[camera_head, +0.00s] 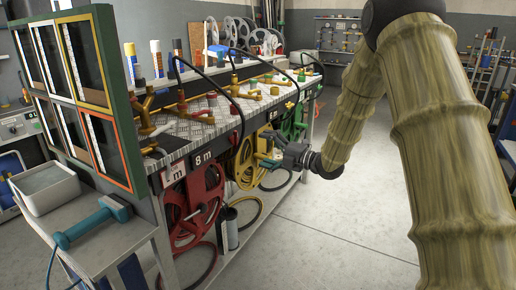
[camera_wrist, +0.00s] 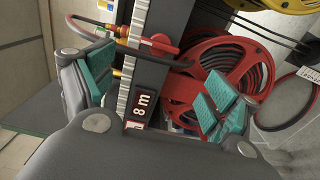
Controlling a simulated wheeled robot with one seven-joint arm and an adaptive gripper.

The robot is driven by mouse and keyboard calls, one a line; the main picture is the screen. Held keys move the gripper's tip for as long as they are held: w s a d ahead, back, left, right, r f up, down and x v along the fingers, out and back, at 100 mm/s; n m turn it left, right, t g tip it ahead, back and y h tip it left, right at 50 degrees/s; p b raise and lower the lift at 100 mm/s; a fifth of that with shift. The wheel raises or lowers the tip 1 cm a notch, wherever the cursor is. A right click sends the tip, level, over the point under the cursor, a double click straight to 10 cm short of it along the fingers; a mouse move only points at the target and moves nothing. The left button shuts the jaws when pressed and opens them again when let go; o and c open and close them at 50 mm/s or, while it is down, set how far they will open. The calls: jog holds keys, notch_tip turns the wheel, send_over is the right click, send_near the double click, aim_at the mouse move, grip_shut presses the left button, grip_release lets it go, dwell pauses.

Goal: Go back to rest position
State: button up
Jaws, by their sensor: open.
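My gripper (camera_head: 266,150) is in front of the bench's open side in the head view, near the yellow reel (camera_head: 247,163). In the wrist view my gripper (camera_wrist: 158,88) has its two teal-padded fingers spread wide apart, with nothing held between them. The red reel (camera_wrist: 222,66) shows behind the right finger, and the "8 m" label (camera_wrist: 140,108) shows between the fingers. Whether the gripper touches anything at the bench is too small to tell. My arm reaches in from the right of the head view.
The metal-topped bench (camera_head: 190,126) carries valves and black hoses. A red reel (camera_head: 196,203) and a green reel (camera_head: 293,123) are also below. A side table (camera_head: 128,233) with a grey bin (camera_head: 45,190) stands at left. The floor (camera_head: 350,215) right of the bench is clear.

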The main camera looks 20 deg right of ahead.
jog(key=shift+s+d, duration=0.1)
dwell(0.4)
jog(key=s+a+f+m+g+h, duration=0.1)
jog(key=s+a+f+m+h, duration=0.2)
jog(key=f, duration=0.6)
jog(key=s+a+f+m+g+h, duration=0.1)
jog(key=s+f+m, duration=0.3)
jog(key=f, duration=0.5)
jog(key=s+a+f+m+h, duration=0.2)
jog(key=f+m, duration=0.3)
jog(key=f, duration=0.3)
jog(key=s+a+f+m+g+h, duration=0.2)
jog(key=s+f+m+g, duration=0.15)
jog(key=s+f, duration=0.65)
jog(key=s+a+f+m+g+h, duration=0.1)
jog(key=s+a+f+m+g, duration=0.3)
jog(key=s+f, duration=0.65)
jog(key=s+f+m+g+h, duration=0.25)
jog(key=s+m+g, duration=0.35)
jog(key=s, duration=1.9)
notch_tip(320, 180, up, 22)
jog(key=w+t+p, duration=0.1)
jog(key=p, duration=2.2)
jog(key=shift+m, duration=0.35)
